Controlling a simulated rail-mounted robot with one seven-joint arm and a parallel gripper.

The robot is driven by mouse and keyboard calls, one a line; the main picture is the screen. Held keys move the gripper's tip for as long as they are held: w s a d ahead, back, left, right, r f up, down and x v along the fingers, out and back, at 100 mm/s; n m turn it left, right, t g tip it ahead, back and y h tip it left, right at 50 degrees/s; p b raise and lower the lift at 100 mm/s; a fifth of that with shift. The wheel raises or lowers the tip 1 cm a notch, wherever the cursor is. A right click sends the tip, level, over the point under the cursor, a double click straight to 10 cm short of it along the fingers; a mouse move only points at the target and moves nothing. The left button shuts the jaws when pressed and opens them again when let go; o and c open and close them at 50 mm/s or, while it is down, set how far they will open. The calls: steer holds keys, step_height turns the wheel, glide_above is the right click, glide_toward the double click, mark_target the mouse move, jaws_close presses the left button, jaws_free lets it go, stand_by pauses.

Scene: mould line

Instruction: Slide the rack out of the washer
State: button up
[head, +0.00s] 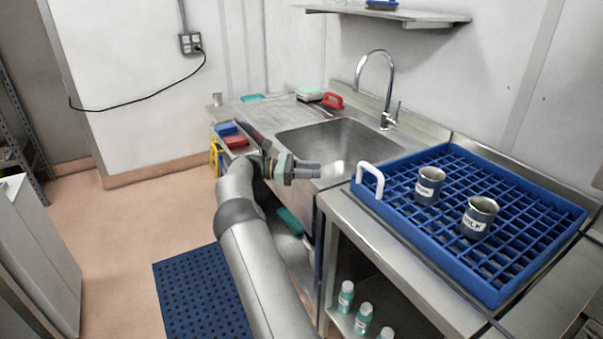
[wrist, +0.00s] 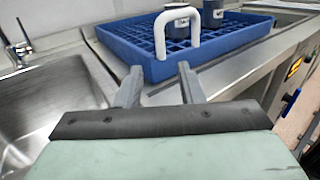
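The blue grid rack (head: 375,207) lies flat on the steel counter at the right of the head view. A white loop handle (head: 370,178) stands on its near left end. Two grey metal cups (head: 430,185) (head: 479,217) with white labels stand upright in it. My gripper (head: 316,169) is over the sink's near right edge, left of the handle and apart from it. In the wrist view, the fingers (wrist: 158,84) are spread and empty, pointing toward the handle (wrist: 162,45) and the rack (wrist: 135,50). I cannot clearly make out the washer; the rack appears out on the open counter.
A steel sink (head: 335,142) with a tall faucet (head: 388,90) lies left of the rack. A red-handled tool (head: 333,101) lies behind it. A blue perforated mat (head: 200,295) is on the floor.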

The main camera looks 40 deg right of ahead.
steer(key=shift+v, duration=1.55)
